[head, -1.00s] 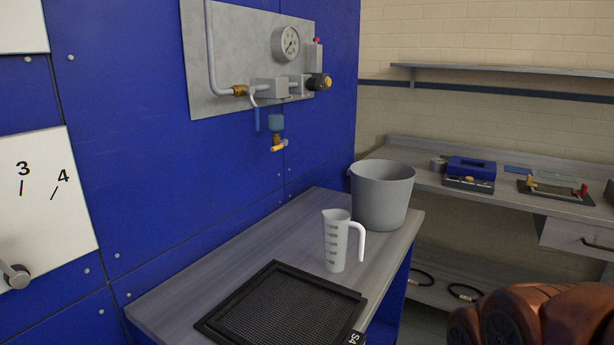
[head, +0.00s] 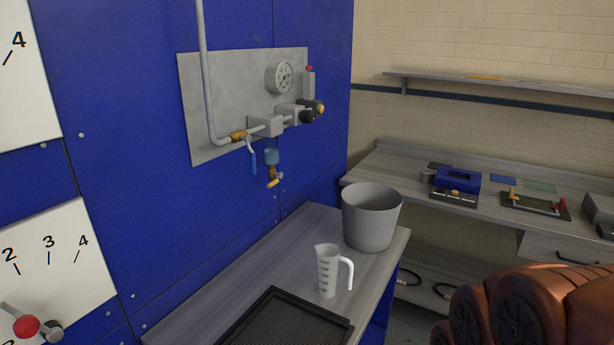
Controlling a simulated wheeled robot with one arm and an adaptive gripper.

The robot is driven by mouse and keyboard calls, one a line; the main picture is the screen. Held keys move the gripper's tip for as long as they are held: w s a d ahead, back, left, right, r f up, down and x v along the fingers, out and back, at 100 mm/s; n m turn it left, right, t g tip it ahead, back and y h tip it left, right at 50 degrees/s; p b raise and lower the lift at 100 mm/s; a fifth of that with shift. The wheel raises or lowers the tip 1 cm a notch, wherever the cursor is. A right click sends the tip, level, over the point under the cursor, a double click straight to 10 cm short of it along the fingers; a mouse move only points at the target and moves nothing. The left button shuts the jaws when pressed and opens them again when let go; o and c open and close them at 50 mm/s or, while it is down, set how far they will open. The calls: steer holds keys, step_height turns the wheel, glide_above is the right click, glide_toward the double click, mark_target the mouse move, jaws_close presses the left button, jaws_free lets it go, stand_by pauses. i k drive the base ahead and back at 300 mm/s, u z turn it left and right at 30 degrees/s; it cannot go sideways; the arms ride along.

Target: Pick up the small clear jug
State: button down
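The small clear jug (head: 327,272) stands upright on the grey bench top (head: 225,282). It is whitish and translucent, with dark graduation marks and a white handle on its right side. It stands between the grey bucket (head: 369,222) behind it and the black mesh tray (head: 285,322) in front. A copper-brown part of my arm fills the lower right corner. My gripper is not in view, and nothing is seen touching the jug.
The blue wall with a gauge and valve panel (head: 246,105) borders the bench on the left. A second bench (head: 400,184) at the back right holds a blue toolbox (head: 456,184) and small fittings. A shelf (head: 500,85) runs above it.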

mark_target(334, 275)
steer(key=u, duration=3.5)
steer(key=k, duration=1.25)
steer(key=z, duration=1.4)
